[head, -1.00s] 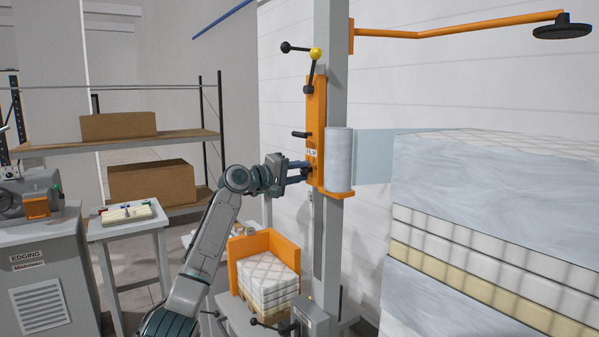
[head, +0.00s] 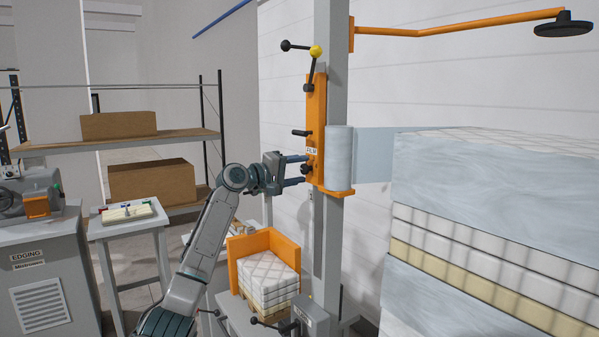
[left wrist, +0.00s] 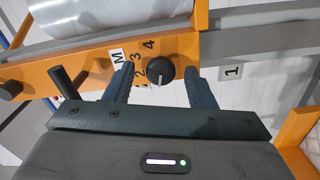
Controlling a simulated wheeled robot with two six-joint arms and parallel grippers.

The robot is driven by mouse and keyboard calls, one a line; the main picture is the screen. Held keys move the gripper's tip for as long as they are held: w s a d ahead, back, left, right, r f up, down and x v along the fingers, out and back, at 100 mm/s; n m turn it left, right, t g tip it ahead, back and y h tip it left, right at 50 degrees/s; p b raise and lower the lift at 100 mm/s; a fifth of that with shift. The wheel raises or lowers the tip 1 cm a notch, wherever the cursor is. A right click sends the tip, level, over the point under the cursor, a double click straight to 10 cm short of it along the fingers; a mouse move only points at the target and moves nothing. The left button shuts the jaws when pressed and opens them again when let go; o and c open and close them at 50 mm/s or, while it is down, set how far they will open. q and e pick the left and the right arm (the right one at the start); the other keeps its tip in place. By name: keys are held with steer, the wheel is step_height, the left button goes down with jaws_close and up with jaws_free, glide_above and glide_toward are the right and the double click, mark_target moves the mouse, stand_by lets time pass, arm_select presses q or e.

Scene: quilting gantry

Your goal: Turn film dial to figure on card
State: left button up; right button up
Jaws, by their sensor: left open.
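The film dial is a round black knob (left wrist: 159,70) with a pale pointer line, on an orange carriage (head: 316,110). In the left wrist view the line points toward the bottom of the picture. The printed figures 2, 3 and 4 (left wrist: 148,46) show beside the knob; the left finger partly covers the scale and the FILM label. A white card (left wrist: 231,72) on the grey mast reads 1. My left gripper (head: 304,170) is open, with one finger on each side of the knob and gaps visible. My right gripper is not in view.
A film roll (head: 338,158) stands on the carriage, with film stretched to the wrapped stack (head: 480,170) at right. A black lever (left wrist: 66,84) sticks out near the left finger. An orange corner guard (head: 240,262) and small quilt stack are below.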

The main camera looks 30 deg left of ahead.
arm_select(q)
steer(key=b+v, duration=0.5)
steer(key=v, duration=0.5)
steer(key=shift+s+a+f, duration=0.1)
